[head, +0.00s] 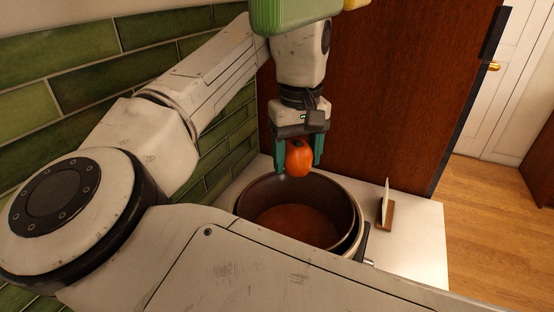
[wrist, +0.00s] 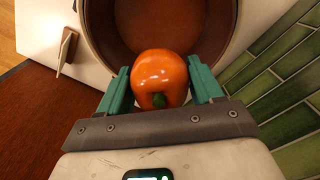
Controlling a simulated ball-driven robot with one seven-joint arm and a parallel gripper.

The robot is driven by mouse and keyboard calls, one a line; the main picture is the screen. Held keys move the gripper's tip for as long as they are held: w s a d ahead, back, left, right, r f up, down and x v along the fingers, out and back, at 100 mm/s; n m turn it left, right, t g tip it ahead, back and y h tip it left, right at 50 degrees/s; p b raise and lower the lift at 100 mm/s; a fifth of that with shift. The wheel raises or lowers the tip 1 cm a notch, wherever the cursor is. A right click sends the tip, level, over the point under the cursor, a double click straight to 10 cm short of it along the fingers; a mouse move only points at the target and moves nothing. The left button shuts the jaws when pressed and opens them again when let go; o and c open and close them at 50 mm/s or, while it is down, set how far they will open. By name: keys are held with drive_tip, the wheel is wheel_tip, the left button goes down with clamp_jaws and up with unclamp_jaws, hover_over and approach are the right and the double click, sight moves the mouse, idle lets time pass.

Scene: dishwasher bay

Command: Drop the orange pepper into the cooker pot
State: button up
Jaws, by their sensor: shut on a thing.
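The orange pepper (head: 299,158) is held between the green fingers of my gripper (head: 300,152). In the wrist view the pepper (wrist: 160,78) sits between the two fingertips of my gripper (wrist: 160,82), with its green stem toward the palm. The cooker pot (head: 352,208) is open, round and dark brown inside. It stands on the white counter below my gripper. In the head view the pepper is above the pot's far rim. In the wrist view the pot (wrist: 222,50) opens just beyond the pepper. Part of the pot's near side is hidden by my own body.
A small wooden stand with a white card (head: 386,212) is on the counter (head: 420,235) right of the pot. A dark reddish-brown wood panel (head: 400,90) rises behind. Green wall tiles (head: 85,75) are at left. Something green (head: 290,14) hangs above my arm.

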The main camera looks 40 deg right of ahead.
sight(299, 170)
drive_tip(key=f+b, duration=0.1)
drive_tip(key=f, duration=0.1)
drive_tip(key=f+b, duration=0.2)
drive_tip(key=shift+s+d+f, duration=0.1)
drive_tip(key=shift+d, duration=0.3)
drive_tip(key=shift+a, duration=0.1)
drive_tip(key=o, duration=1.2)
wheel_tip(299, 170, up, 11)
drive_tip(key=shift+f+b, duration=0.1)
drive_tip(key=shift+b, duration=0.35)
